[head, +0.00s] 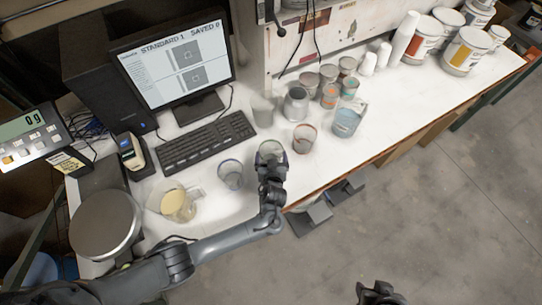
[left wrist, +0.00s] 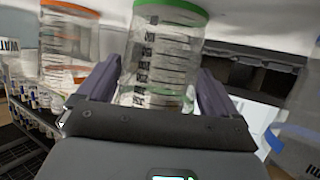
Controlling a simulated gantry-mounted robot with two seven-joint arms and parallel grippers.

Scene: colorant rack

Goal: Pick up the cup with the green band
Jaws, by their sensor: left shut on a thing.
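The clear cup with the green band (left wrist: 162,60) is in the left wrist view, between the two fingers of my left gripper (left wrist: 155,95). It has dark printed marks and a green rim. In the head view the cup (head: 270,151) is at the table's front edge, partly hidden by my left gripper (head: 271,167), which is shut on it. I cannot tell whether its base touches the table. My right gripper (head: 380,293) shows only in part at the bottom of the head view, away from the table, and its jaws are unclear.
A blue-banded cup (head: 230,177) stands just left of the held cup. A cup with an orange-red band (head: 304,139) stands to its right. A beaker of yellowish contents (head: 177,206), keyboard (head: 206,142), pitcher (head: 348,119) and several cans are also on the white table.

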